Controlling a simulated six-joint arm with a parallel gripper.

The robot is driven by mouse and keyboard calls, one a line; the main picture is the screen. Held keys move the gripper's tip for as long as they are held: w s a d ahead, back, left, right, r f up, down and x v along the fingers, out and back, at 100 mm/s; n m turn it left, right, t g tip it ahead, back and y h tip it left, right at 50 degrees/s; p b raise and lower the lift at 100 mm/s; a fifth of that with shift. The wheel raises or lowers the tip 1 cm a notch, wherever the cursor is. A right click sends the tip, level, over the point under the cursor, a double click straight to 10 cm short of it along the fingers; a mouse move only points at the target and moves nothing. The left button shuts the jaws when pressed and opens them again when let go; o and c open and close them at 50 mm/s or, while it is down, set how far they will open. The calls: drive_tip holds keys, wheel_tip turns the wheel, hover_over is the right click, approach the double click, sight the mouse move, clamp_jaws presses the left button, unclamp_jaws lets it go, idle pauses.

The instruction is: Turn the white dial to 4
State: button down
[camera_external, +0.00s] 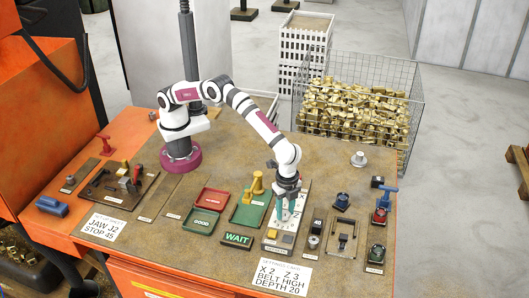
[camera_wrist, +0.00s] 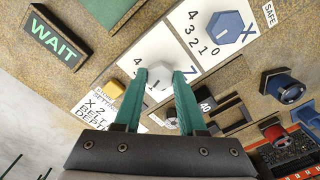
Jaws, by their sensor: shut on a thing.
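The white dial (camera_wrist: 159,88) sits on a white scale plate beside a large blue Z, between the teal fingers of my gripper (camera_wrist: 160,76) in the wrist view. The fingers are shut on its two sides. Part of its scale shows a 4 at the upper left, but the fingers cover other numbers and I cannot tell the dial's setting. In the external view my gripper (camera_external: 287,196) points down over the white panel (camera_external: 304,187) and hides the dial. A blue dial (camera_wrist: 226,27) marked X, with its own number scale, sits on the neighbouring plate.
A green WAIT sign (camera_external: 237,240) lies left of the panel. A setting card (camera_external: 283,273) lies in front. Several knobs and switches stand on the right.

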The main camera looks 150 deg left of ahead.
sight(285, 213)
drive_tip(key=m, duration=1.1)
drive_tip(key=shift+w, duration=0.1)
drive_tip(key=shift+m, duration=1.8)
drive_tip(key=shift+c, duration=2.4)
unclamp_jaws()
wheel_tip(285, 213, up, 16)
